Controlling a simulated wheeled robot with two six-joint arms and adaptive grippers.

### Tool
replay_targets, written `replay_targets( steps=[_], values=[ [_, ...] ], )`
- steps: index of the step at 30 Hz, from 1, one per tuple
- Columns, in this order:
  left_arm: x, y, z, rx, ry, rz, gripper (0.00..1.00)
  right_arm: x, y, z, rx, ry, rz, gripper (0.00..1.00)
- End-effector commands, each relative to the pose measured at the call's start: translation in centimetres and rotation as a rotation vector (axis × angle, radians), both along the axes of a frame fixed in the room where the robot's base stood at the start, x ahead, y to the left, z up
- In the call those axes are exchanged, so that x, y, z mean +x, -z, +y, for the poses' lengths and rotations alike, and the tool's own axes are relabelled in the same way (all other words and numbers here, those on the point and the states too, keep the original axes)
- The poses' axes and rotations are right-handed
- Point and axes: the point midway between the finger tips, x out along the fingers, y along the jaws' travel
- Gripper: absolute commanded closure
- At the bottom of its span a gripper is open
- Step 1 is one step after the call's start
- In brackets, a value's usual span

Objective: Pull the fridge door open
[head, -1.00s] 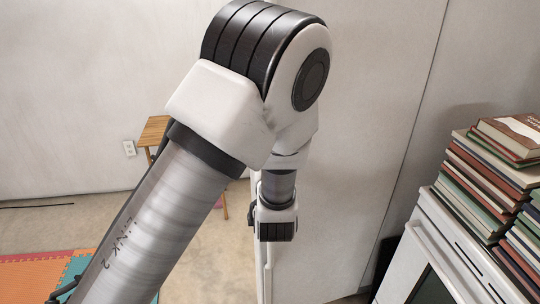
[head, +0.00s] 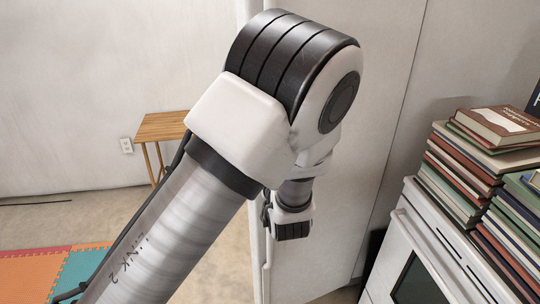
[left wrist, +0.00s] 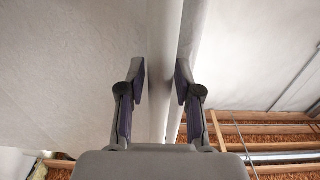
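The fridge is the tall pale unit (head: 345,200) behind my left arm in the head view. Its slim white vertical handle (head: 267,262) shows below my wrist, at the left edge of the front. In the left wrist view the handle (left wrist: 164,60) runs up between the two fingers of my left gripper (left wrist: 161,78). In the head view the fingers are hidden behind my wrist. My right gripper is in neither view.
A white oven (head: 415,255) stands right of the fridge, with stacks of books (head: 465,170) on top. A small wooden stool (head: 160,128) stands by the wall at the left. A coloured foam mat (head: 60,270) lies on the floor, with bare floor around it.

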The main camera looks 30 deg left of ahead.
Motion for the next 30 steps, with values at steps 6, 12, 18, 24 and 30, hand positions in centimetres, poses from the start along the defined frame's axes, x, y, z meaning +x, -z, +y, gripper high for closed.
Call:
replay_targets(
  steps=[6,12,18,24,30],
  values=[
    [0.0,0.1,0.0,0.000,0.000,0.002,0.51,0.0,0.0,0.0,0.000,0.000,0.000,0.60],
    [0.0,-0.8,0.0,0.000,0.000,0.000,0.51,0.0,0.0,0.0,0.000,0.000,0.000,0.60],
    [0.0,-5.1,0.0,-0.001,0.000,-0.003,0.51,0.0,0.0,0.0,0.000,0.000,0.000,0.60],
    [0.0,-9.0,0.0,-0.002,-0.001,-0.002,0.51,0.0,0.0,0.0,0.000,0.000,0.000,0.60],
    [0.0,-10.0,0.0,-0.001,0.000,0.002,0.51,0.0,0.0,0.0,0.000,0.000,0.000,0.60]
  ],
)
